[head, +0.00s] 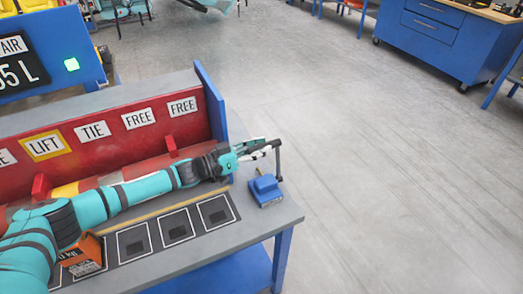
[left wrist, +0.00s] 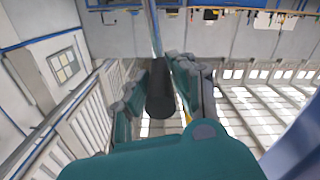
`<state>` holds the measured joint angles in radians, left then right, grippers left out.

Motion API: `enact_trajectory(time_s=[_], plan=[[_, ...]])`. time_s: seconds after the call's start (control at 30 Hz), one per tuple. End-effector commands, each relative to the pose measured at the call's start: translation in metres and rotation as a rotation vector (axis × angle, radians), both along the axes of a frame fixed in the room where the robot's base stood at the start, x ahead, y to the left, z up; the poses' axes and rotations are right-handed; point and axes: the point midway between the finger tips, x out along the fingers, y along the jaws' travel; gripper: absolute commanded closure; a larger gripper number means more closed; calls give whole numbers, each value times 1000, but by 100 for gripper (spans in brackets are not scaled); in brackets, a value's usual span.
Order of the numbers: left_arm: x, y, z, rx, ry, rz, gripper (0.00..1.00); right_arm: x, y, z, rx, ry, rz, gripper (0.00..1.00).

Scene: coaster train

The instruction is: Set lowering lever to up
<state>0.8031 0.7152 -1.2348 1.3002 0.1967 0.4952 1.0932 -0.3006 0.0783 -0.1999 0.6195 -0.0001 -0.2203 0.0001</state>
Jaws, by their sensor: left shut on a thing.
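The lowering lever is a thin dark rod (head: 280,163) rising from a small blue block (head: 266,191) at the right end of the grey bench top. In the head view the rod looks nearly upright. My left gripper (head: 268,146) reaches over from the left and is shut at the top of the rod. In the left wrist view, the lever's dark cylindrical grip (left wrist: 160,98) lies between the two fingers of my left gripper (left wrist: 158,90). The fingers partly hide the top of the lever in the head view. My right gripper is not in view.
A red board (head: 110,140) with labels LIFT, TIE and FREE stands behind my left arm, ending at a blue upright panel (head: 212,100). Square dark pads (head: 138,242) line the bench front, with an orange box (head: 85,256) on the left. Open floor lies right.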

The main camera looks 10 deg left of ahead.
Motion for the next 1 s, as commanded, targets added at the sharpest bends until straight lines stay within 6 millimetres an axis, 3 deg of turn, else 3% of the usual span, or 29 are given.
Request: enact_trajectory(time_s=[0.3,0.33,0.5,0.83,1.0], plan=[[2,3,0,6,-2,6,100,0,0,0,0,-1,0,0],[2,3,0,6,-2,6,74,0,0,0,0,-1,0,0],[1,3,0,5,-1,6,54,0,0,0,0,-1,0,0],[0,3,-1,4,0,4,54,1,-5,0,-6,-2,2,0],[-12,20,-2,6,2,6,54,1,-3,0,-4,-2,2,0]])
